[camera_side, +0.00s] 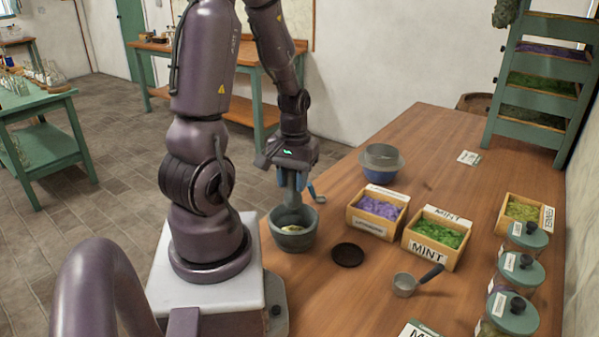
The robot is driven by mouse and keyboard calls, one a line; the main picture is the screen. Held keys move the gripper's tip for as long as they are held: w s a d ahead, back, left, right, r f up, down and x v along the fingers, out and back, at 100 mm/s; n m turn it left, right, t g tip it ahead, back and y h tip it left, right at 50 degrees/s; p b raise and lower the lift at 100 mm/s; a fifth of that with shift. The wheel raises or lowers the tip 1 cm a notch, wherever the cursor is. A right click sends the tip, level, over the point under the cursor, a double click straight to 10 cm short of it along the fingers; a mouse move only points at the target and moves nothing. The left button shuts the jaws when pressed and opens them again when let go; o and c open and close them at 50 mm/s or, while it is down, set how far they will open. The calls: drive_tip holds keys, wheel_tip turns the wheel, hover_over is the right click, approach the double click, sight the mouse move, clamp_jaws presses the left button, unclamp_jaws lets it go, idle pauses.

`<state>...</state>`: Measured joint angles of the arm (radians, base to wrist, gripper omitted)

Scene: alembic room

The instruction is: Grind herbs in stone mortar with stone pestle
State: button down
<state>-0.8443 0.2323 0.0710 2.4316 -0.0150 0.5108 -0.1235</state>
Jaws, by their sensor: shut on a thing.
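The stone mortar (293,238) is a grey bowl standing on the wooden table, close to my arm's base. Some pale yellowish herbs (293,229) lie inside it. My gripper (291,180) is directly above the mortar, pointing down, and is shut on the grey stone pestle (291,197).
Right of the mortar are a black round lid (348,255), a lavender box (377,212), a mint box (437,238) and a small handled pan (405,285). A grey-blue bowl (381,164) stands behind. Lidded jars (514,272) line the right edge. The far tabletop is mostly clear.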

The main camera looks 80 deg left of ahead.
drive_tip(key=shift+f, duration=4.05)
drive_tip(key=shift+f, duration=0.35)
